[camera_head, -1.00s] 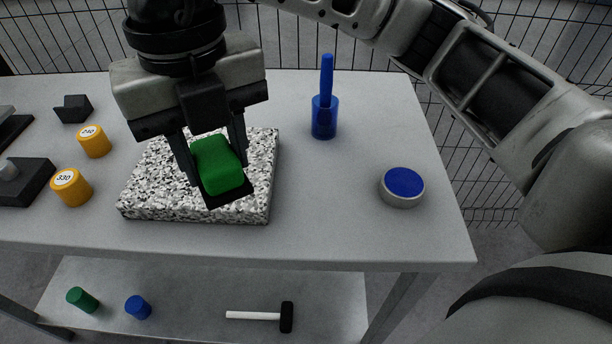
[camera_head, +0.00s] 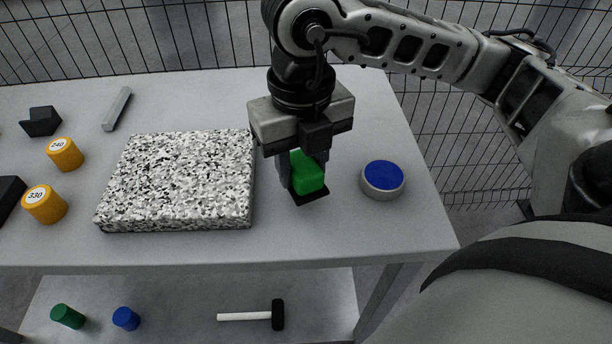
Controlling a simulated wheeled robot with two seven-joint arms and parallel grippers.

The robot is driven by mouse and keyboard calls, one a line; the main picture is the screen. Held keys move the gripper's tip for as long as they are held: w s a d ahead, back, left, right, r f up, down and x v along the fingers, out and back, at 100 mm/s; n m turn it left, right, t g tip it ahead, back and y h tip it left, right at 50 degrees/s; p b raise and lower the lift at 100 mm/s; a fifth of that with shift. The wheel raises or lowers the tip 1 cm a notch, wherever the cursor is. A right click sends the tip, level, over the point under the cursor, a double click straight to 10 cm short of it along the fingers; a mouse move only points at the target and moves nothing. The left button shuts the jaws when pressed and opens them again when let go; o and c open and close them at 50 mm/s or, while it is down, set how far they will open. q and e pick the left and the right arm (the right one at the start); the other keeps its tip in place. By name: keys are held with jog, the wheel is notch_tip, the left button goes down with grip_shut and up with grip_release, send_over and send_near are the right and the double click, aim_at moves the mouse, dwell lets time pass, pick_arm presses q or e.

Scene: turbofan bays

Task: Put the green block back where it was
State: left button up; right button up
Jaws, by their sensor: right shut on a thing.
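The green block (camera_head: 308,172) is a rounded block with a dark base. My right gripper (camera_head: 303,182) points down and is shut on it, with a finger on either side. The block is to the right of the speckled granite slab (camera_head: 180,180) and left of the blue-topped round tin. It is over the bare tabletop; whether its base touches the table I cannot tell. My left gripper is not in view.
The blue-topped tin (camera_head: 382,180) stands close to the right of the block. Yellow cylinders marked 240 (camera_head: 65,154) and 330 (camera_head: 44,204), a black block (camera_head: 41,121) and a grey bar (camera_head: 117,109) lie left. A mallet (camera_head: 250,316) lies on the lower shelf.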

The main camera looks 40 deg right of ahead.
aim_at(306, 178)
jog(key=f, duration=0.3)
jog(key=shift+d, duration=0.3)
jog(key=shift+f, duration=0.35)
jog(key=shift+f, duration=0.2)
jog(key=o, duration=1)
jog(key=shift+c, duration=0.2)
jog(key=shift+r, duration=0.1)
